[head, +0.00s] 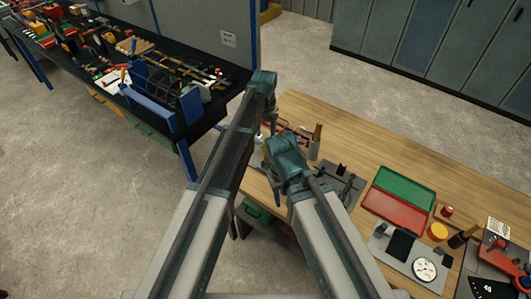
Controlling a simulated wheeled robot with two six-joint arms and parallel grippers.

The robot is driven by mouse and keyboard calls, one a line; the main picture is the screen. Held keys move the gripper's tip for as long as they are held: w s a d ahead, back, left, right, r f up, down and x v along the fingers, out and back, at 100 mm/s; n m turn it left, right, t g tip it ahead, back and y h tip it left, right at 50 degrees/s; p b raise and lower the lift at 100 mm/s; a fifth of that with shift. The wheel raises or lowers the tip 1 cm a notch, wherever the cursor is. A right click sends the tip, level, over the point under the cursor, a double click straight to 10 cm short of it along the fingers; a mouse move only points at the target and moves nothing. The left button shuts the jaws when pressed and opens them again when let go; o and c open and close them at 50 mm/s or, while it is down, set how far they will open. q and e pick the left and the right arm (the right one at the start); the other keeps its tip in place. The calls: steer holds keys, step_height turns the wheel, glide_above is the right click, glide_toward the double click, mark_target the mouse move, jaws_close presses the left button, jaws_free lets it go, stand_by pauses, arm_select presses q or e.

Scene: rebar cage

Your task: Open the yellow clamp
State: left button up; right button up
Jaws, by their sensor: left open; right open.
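I cannot make out a yellow clamp in the head view. Reddish-brown bars (297,131), perhaps part of the rebar cage, lie on the wooden workbench and are mostly hidden behind my arms. My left gripper (270,127) is open at the end of the higher arm, near the bench's left edge beside these bars. My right gripper (277,197) is open, lower down, by the bench's near-left edge. Both grippers are small and largely covered by my own arm links, so I see nothing between their fingers.
The wooden workbench (370,140) carries a green and red tray (403,190), a yellow round item (438,231), a dial gauge (425,269) and a brush-like tool (317,135). A cluttered black table (225,88) stands at the left. Grey cabinets (430,40) stand behind. Concrete floor is clear at the left.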

arm_select(q)
step_height(320, 180, down, 8)
steer(key=b, duration=0.7)
jaws_close()
stand_by(1.1)
